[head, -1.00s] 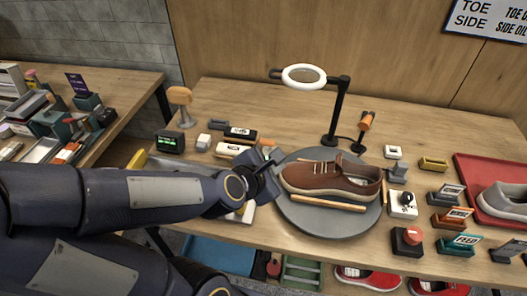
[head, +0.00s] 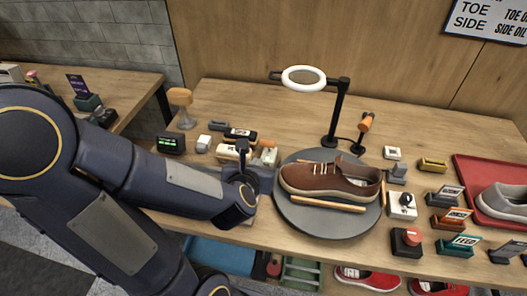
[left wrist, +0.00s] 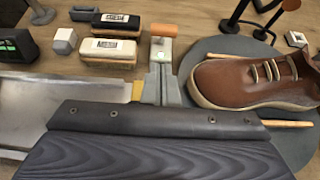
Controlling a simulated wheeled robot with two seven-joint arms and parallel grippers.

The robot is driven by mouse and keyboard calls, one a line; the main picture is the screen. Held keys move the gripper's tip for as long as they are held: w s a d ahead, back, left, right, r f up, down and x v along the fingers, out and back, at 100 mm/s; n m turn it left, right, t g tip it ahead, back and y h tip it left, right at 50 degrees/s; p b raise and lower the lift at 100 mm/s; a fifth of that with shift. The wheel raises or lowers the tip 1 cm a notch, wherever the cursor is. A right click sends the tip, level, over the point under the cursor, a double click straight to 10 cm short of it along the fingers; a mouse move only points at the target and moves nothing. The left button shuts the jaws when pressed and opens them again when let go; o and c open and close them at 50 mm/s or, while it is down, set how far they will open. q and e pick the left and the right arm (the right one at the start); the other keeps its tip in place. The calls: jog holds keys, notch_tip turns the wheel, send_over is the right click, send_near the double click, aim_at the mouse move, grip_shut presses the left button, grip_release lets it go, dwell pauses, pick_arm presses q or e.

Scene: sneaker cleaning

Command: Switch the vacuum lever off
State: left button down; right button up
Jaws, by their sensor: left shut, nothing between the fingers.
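A small pale block with an orange-tan top (left wrist: 163,31) stands just beyond my left fingers in the left wrist view, with a green spot near its front. It also shows in the head view (head: 269,154). It may be the vacuum lever, but I cannot tell for certain. My left gripper (head: 244,152) is shut and empty, left of the round turntable. Its grey fingers (left wrist: 161,70) point at the block; I cannot tell whether they touch it. My right gripper is not in view.
A brown sneaker (head: 325,180) rests on the grey turntable (head: 315,222), under a ring lamp (head: 303,77). A metal tray (left wrist: 65,100) and labelled brushes (left wrist: 112,47) lie left of my fingers. A white box with a black knob (head: 403,206) stands right of the turntable.

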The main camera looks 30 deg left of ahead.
aim_at(269, 147)
pick_arm(q)
jog(key=p+x, duration=0.3)
jog(key=x, duration=0.6)
jog(key=shift+w+p, duration=0.3)
jog(key=shift+p, duration=0.05)
